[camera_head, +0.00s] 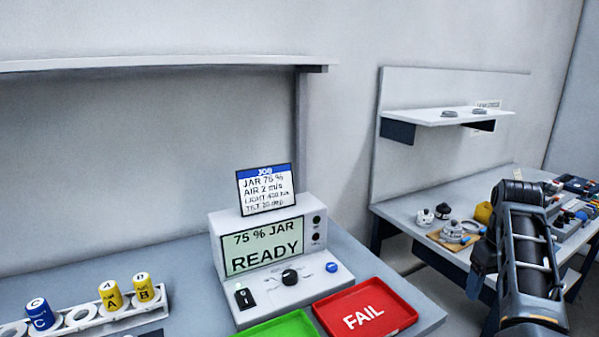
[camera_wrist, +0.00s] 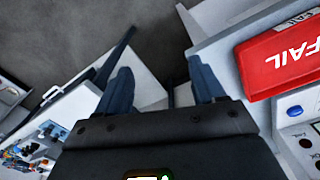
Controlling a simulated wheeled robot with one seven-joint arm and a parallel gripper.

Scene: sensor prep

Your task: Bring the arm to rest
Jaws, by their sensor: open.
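My arm (camera_head: 525,250) stands at the right side of the head view, in front of the right-hand bench. My gripper (camera_wrist: 160,82) shows in the wrist view with its two dark fingers spread apart and nothing between them. Floor and the edge of a bench lie beyond the fingers. The gripper's fingertips cannot be made out in the head view.
A tester box (camera_head: 262,250) reads "75 % JAR READY". A red FAIL tray (camera_head: 399,306) and a green tray (camera_head: 305,318) sit before it. A white rack (camera_head: 75,322) holds blue and yellow capped vials. The right-hand bench (camera_head: 408,208) carries several small devices.

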